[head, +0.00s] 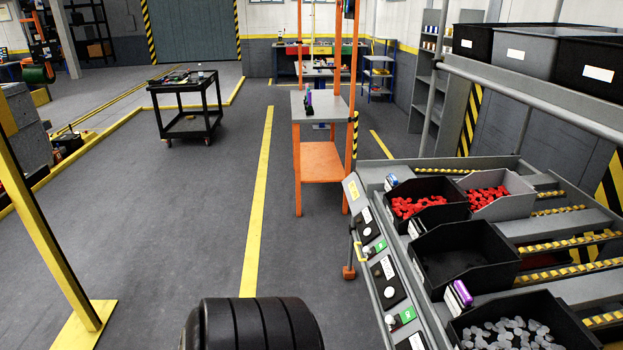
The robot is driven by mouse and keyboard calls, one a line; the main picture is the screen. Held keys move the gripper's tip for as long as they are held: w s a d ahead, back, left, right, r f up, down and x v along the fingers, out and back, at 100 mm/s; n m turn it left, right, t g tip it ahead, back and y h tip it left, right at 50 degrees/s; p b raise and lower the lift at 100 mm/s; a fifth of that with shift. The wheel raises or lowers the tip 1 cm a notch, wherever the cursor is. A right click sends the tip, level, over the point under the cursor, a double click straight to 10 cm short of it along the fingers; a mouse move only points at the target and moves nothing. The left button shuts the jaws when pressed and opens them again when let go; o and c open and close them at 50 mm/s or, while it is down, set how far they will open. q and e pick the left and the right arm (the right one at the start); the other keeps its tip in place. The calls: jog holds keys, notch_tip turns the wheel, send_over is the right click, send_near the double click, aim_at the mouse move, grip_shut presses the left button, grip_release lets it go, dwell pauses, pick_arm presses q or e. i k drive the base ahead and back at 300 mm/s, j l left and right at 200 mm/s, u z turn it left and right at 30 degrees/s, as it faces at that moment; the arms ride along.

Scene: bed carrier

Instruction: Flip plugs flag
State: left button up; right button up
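Red plug-like pieces fill a black bin (426,188) and a grey bin (513,211) side by side on the sloped rack at the right. A black bin in front of them (470,279) looks empty. The nearest black bin (562,337) holds grey round pieces. Along the rack's front rail are green tags, one at the middle (380,246) and one lower (408,315), beside dark panels with white round knobs. I cannot tell which part is the plugs flag. Neither gripper is in view.
A small purple-and-white block (459,293) sits at the empty bin's front. Several large bins, one grey (545,50), stand on the upper shelf. An orange-framed stand (320,162) is behind the rack. A black cart (186,105) stands farther back. The floor left of the rack is largely clear.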

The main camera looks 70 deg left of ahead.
aim_at(395, 322)
jog(key=u, duration=1.65)
